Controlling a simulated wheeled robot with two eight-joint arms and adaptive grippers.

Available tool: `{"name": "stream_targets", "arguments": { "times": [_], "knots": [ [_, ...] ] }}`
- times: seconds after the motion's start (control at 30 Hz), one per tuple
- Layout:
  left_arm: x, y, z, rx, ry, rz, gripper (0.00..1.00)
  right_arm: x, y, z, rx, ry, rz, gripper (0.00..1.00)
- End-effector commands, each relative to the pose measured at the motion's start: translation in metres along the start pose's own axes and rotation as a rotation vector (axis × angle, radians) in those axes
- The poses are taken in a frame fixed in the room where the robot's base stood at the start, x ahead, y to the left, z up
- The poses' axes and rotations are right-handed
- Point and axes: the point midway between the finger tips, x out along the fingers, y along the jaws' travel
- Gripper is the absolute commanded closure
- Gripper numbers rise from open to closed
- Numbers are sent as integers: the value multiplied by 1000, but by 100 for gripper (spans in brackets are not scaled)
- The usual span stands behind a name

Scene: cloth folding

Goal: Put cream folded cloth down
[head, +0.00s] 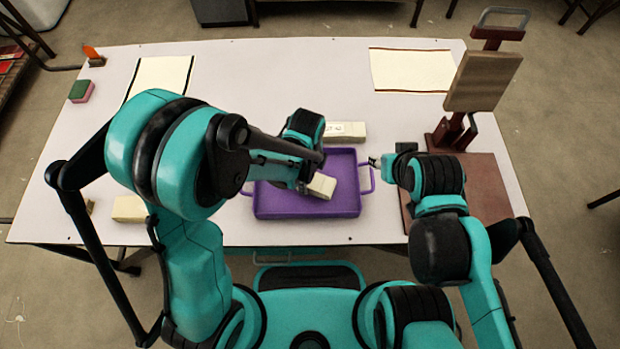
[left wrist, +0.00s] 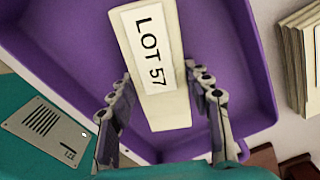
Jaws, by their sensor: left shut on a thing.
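The cream folded cloth (head: 321,187) is in my left gripper (head: 308,184), over the front right part of the purple tray (head: 290,209). In the left wrist view the cloth (left wrist: 165,95) has a white label reading LOT 57 and lies between the two fingers of the left gripper (left wrist: 160,85). The tray floor (left wrist: 75,40) shows beneath it. I cannot tell whether the cloth touches the tray. My right gripper (head: 374,162) is beside the tray's right handle; its fingers are too small to judge.
A labelled cream stack (head: 345,132) sits behind the tray. Two flat bordered cloths (head: 160,75) (head: 411,70) lie at the back. A cream block (head: 130,208) is at front left, a green and pink sponge (head: 81,91) at far left. A brown stand (head: 470,180) is at right.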

Motion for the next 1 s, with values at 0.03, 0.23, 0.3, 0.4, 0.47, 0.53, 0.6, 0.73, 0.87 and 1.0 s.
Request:
{"name": "stream_targets", "arguments": {
  "times": [0.03,0.23,0.3,0.4,0.47,0.53,0.6,0.73,0.87,1.0],
  "knots": [
    [-2,0,0,0,0,0,81,-1,0,-1,0,0,0,60],
    [0,0,0,-1,0,0,81,0,0,0,0,0,0,60],
    [2,0,0,-1,0,0,48,2,0,1,0,0,0,60],
    [1,0,0,-1,0,0,30,1,0,0,0,0,0,60],
    [1,0,0,-1,0,0,30,1,0,0,0,0,0,60],
    [1,0,0,-1,0,0,30,1,0,0,0,0,0,60],
    [1,0,0,-1,0,0,30,1,0,0,0,0,0,60],
    [-2,0,0,-1,0,0,30,-1,0,-1,0,0,0,60],
    [-17,0,0,-1,0,0,30,-8,0,-6,0,0,0,60],
    [-49,0,0,-1,0,0,30,-20,0,-15,0,0,0,60]
  ]
}}
